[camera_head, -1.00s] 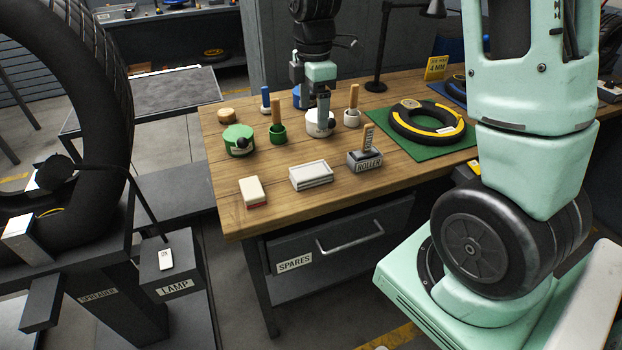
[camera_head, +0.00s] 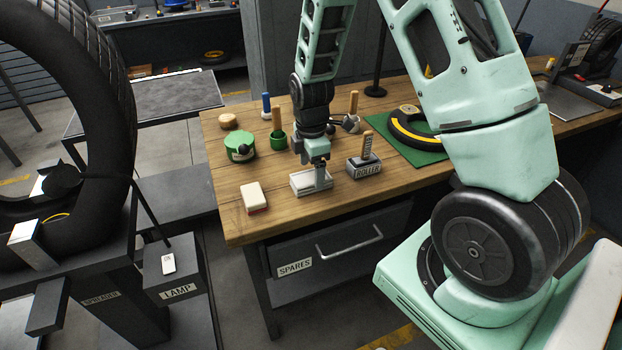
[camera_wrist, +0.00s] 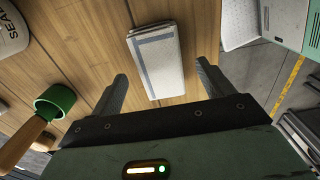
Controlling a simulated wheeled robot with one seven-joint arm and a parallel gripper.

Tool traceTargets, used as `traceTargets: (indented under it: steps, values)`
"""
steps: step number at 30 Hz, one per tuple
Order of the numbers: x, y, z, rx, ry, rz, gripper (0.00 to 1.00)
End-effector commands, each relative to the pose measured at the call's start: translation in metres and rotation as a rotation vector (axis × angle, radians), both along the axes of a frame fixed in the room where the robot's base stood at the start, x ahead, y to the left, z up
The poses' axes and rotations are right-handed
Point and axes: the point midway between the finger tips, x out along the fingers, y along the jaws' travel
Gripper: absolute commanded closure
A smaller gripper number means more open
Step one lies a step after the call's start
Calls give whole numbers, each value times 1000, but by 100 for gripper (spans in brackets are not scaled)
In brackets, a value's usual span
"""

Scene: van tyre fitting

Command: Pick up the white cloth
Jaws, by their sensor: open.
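The white cloth (camera_head: 301,183) lies folded flat on the wooden bench, near its front edge. In the wrist view the cloth (camera_wrist: 158,58) is a white rectangle with a grey-blue stripe along its edges, ahead of and between my fingers. My gripper (camera_head: 316,176) is open above the cloth and covers part of it in the head view. In the wrist view my gripper (camera_wrist: 160,88) has one finger on each side of the cloth's near end, with nothing held. The height of the fingertips over the cloth is hard to tell.
The roller holder (camera_head: 364,167) stands close to the right of the cloth. A white and red block (camera_head: 254,197) lies to the left. A green tin (camera_head: 240,143) and a green cup with a wooden handle (camera_head: 278,137) stand behind. A tyre (camera_head: 408,128) lies on a green mat.

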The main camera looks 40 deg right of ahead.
Motion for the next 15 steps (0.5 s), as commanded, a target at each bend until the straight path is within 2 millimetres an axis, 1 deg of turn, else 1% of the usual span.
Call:
traceTargets:
  steps: [3,6,14,15]
  values:
    - [0,1,-15,1,3,0,20]
    - [0,1,-23,0,1,-1,20]
    - [0,1,-25,1,-1,-1,20]
    - [0,1,-25,1,-1,-1,28]
